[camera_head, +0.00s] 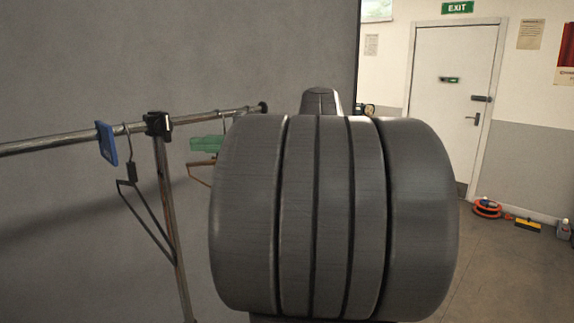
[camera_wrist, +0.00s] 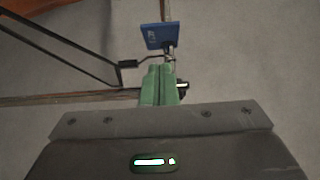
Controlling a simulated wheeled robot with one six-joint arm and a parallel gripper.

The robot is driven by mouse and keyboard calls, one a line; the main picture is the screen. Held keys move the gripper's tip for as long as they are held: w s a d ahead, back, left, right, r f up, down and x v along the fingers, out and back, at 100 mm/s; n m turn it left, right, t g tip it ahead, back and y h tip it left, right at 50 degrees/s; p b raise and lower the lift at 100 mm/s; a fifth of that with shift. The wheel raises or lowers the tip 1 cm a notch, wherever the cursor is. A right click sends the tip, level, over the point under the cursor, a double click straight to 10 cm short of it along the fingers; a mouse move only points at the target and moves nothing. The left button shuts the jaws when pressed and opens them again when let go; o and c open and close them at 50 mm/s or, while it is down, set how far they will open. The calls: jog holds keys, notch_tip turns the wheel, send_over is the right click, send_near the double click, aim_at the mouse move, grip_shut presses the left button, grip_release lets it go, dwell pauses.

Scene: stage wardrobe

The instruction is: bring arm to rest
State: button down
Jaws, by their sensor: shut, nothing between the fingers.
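My gripper (camera_wrist: 160,68) shows in the wrist view as two green fingers pressed together, shut and empty. In the picture its tips lie just below a blue tag (camera_wrist: 160,36); I cannot tell the distance or whether they touch anything. In the head view a large grey part of my arm fills the middle, and I cannot make out the gripper there. The blue tag (camera_head: 106,144) hangs at the metal rail (camera_head: 60,144), left of my arm. A dark hanger (camera_head: 146,222) hangs beside it and also shows at the left of the wrist view (camera_wrist: 70,48).
A green piece (camera_head: 206,143) and a brown hanger (camera_head: 199,176) are at the rail, partly hidden by my arm. A rail post (camera_head: 168,200) stands at left. A door (camera_head: 452,105), an orange reel (camera_head: 487,208) and a yellow-edged brush (camera_head: 528,225) are at right.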

jog(key=shift+a, duration=0.1)
jog(key=s+a+p, duration=0.1)
jog(key=a+p, duration=0.1)
jog(key=a, duration=1.1)
jog(key=shift+s+a+p, duration=0.25)
jog(key=shift+p, duration=0.15)
